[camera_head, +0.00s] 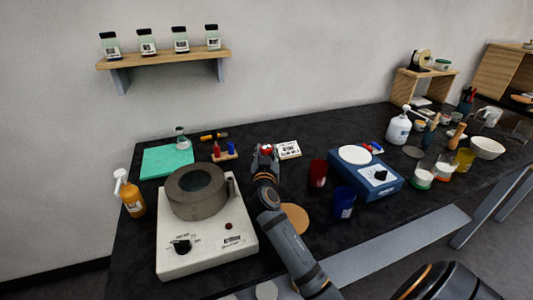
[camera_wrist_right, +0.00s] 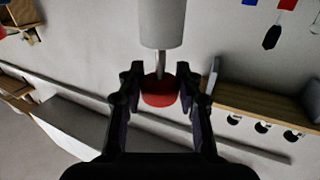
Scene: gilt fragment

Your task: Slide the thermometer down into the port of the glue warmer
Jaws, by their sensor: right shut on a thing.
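The likely glue warmer (camera_head: 207,245) is a white box with a thick dark grey ring (camera_head: 196,188) on top and a black knob in front. In the right wrist view, the red head (camera_wrist_right: 159,92) sits between the fingertips, with a thin metal stem leading to a pale grey cylinder (camera_wrist_right: 162,22). My left gripper is not in view.
A wooden rack (camera_head: 225,156) with red and blue pieces stands left of my right gripper. A blue device (camera_head: 372,183) with a white plate, a red cup (camera_head: 318,174) and a blue cup (camera_head: 343,202) stand to the right. An orange pump bottle (camera_head: 130,196) stands left of the warmer.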

